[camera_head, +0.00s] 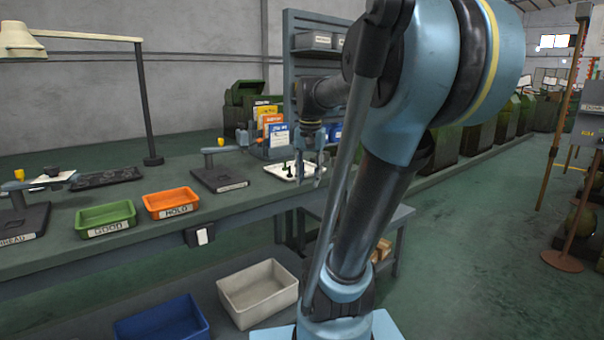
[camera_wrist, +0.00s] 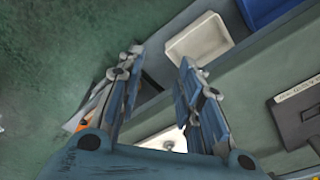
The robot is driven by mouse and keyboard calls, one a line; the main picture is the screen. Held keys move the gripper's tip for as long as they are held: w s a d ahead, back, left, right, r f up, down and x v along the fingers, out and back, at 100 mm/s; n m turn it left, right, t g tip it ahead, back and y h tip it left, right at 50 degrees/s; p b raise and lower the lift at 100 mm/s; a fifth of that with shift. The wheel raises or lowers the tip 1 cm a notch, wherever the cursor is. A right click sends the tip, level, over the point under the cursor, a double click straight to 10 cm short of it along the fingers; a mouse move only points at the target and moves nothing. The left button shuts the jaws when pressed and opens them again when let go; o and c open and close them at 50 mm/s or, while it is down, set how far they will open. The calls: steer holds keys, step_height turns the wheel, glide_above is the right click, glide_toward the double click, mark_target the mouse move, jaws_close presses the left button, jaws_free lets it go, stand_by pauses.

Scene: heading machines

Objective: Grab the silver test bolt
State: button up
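My gripper (camera_head: 309,168) hangs at the white tray (camera_head: 279,172) on the far right end of the bench. It also shows in the wrist view (camera_wrist: 160,60), with its two fingers apart and nothing seen between the tips. Small dark upright pieces (camera_head: 288,170) stand on the tray, just left of the gripper. In the wrist view the tray (camera_wrist: 155,143) lies low between the fingers, partly hidden by the gripper, with a small dark round piece (camera_wrist: 169,145) on it. I cannot make out the silver test bolt clearly in either view.
A green bin (camera_head: 106,217) and an orange bin (camera_head: 171,203) stand on the bench, left of a dark gauge stand (camera_head: 219,179). Coloured booklets (camera_head: 270,120) stand behind the tray. A cream bin (camera_head: 258,292) and a blue bin (camera_head: 163,322) sit below the bench front.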

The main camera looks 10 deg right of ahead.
steer(key=w+d+r+m, duration=0.15)
steer(key=w+r, duration=0.25)
steer(key=w, duration=0.4)
steer(key=w+d+r+m+g, duration=0.1)
steer(key=w+r+m, duration=0.2)
steer(key=w+r, duration=0.3)
steer(key=w+d+r+m, duration=0.1)
steer(key=w+r+m, duration=0.2)
steer(key=w, duration=0.6)
steer(key=shift+n, duration=0.35)
steer(key=f, duration=1.1)
steer(key=shift+s+a+f, duration=0.1)
steer(key=shift+a, duration=0.1)
steer(key=shift+w+f, duration=0.15)
steer(key=shift+f, duration=1.2)
steer(key=shift+w+f, duration=0.15)
steer(key=shift+f, duration=1.2)
jaws_close()
